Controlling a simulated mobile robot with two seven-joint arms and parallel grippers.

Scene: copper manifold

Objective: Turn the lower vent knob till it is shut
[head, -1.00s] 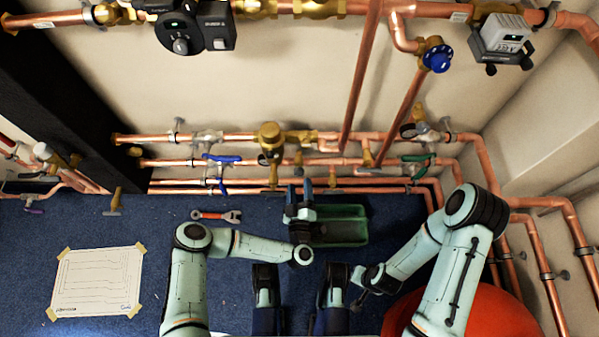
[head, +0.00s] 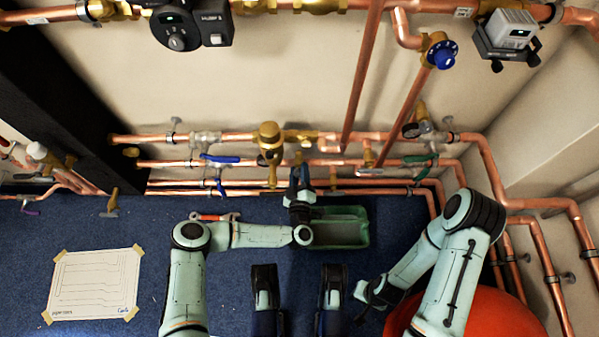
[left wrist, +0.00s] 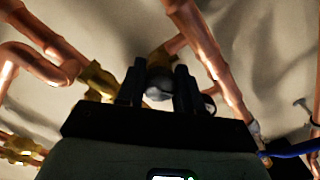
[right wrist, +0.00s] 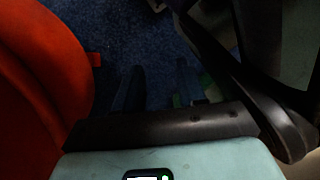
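A round grey knob (left wrist: 160,87) on a brass fitting shows in the left wrist view, framed between the two dark fingers of my left gripper (left wrist: 160,90). The fingers are apart, one on each side of the knob; I cannot tell whether they touch it. In the head view my left gripper (head: 300,182) is at the low pipes, and it hides the knob there. My right gripper (head: 362,292) hangs low at the right, away from the pipes. In the right wrist view its fingers (right wrist: 158,88) are apart with nothing between them.
Horizontal copper pipes (head: 230,138) run low along the wall, with a blue-handled valve (head: 220,160) left of the left gripper and a green-handled one (head: 420,160) to its right. A green tray (head: 345,210), a wrench (head: 215,216) and a paper plan (head: 95,283) lie on blue carpet.

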